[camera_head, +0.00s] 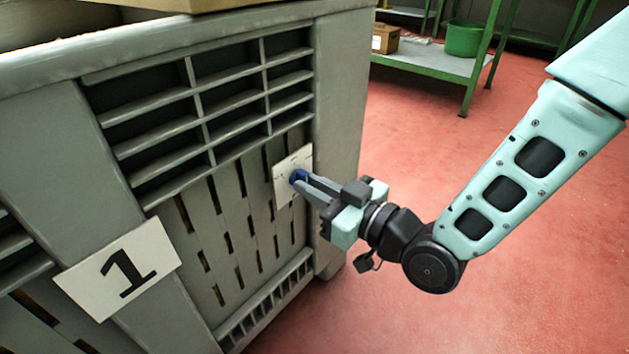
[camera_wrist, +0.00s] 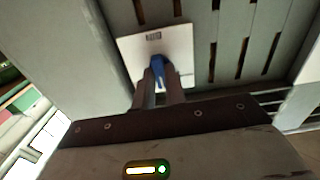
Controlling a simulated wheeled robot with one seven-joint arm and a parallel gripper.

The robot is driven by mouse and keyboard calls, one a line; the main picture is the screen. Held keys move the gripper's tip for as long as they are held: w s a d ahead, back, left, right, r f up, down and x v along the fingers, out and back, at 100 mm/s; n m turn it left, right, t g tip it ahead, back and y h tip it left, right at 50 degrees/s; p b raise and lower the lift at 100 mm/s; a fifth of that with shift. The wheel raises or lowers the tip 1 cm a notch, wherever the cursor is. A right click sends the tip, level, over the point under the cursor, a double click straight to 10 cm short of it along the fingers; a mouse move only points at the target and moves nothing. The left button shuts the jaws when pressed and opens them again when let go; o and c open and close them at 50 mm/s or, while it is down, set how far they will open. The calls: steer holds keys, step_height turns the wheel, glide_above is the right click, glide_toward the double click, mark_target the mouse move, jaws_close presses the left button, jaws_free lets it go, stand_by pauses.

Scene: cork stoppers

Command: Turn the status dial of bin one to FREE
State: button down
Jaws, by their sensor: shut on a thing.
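The status dial (camera_head: 298,176) is a small blue knob on a white plate (camera_head: 283,186) fixed to the side of the grey bin (camera_head: 345,100) marked with a "1" sign (camera_head: 120,270). In the wrist view the blue dial (camera_wrist: 158,70) sits in front of the white plate (camera_wrist: 185,45), which has a small dark label at its top. My gripper (camera_head: 308,182) reaches the dial from the right and is shut on it. In the wrist view my fingers (camera_wrist: 160,85) lie on both sides of the dial. The dial's lettering is too small to read, and its lower part is hidden.
A green metal shelf (camera_head: 430,60) with a green bucket (camera_head: 463,38) and a cardboard box (camera_head: 385,38) stands behind at the upper right. The bin's slatted side lies close to my gripper. The red floor (camera_head: 400,130) right of the bin is clear.

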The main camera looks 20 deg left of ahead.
stand_by(0.4)
steer(key=c, duration=1.4)
jaws_free()
steer(key=shift+c, duration=0.2)
steer(key=shift+d, duration=0.15)
steer(key=p+v, duration=1.1)
steer(key=v, duration=0.6)
steer(key=shift+s+d+f, duration=0.1)
